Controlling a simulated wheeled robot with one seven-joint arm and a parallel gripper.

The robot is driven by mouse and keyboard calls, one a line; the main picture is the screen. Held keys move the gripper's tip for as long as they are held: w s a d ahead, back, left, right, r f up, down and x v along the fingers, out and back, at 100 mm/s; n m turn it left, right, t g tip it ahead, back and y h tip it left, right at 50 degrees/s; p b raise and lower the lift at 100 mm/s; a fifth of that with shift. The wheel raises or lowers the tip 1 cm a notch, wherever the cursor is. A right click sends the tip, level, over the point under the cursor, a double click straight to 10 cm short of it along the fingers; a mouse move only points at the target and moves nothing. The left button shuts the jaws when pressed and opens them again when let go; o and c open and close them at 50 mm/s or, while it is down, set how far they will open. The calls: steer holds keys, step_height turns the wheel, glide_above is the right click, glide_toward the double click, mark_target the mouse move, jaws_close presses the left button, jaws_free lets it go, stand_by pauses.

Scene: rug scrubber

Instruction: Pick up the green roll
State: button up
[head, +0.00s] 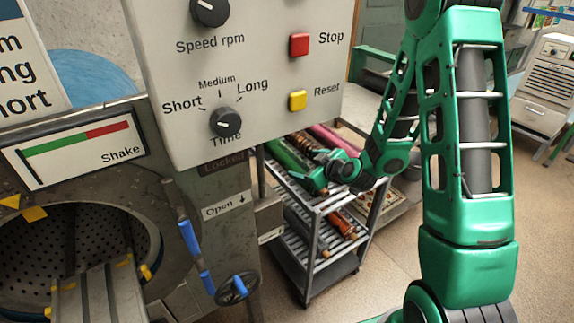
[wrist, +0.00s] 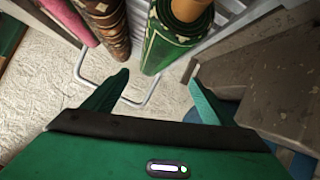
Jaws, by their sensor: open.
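The green roll (wrist: 172,48), a rolled patterned green rug with a tan core, is at the top middle of the wrist view. In the head view the green roll (head: 284,156) lies on the top shelf of a metal cart, partly hidden by my gripper (head: 318,169). My gripper also shows in the wrist view (wrist: 160,73). It is open and empty, with a finger on either side of the roll's near end in the picture. I cannot tell whether the fingertips reach the roll.
A brown patterned roll (wrist: 103,25) and a pink roll (wrist: 66,18) lie left of it. The cart (head: 312,235) has orange-brown rolls (head: 341,224) on a lower shelf. A control panel (head: 245,75) and drum machine (head: 75,235) stand left.

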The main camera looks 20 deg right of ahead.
mark_target(294, 160)
steer(key=x, duration=0.5)
steer(key=shift+w+a+f, duration=0.1)
steer(key=shift+w, duration=0.25)
steer(key=shift+d+x, duration=0.25)
steer(key=shift+x, duration=1)
steer(key=shift+d+x, duration=0.2)
steer(key=shift+x, duration=1.1)
steer(key=shift+w, duration=0.15)
steer(key=shift+c, duration=0.4)
steer(key=c, duration=1.5)
jaws_close()
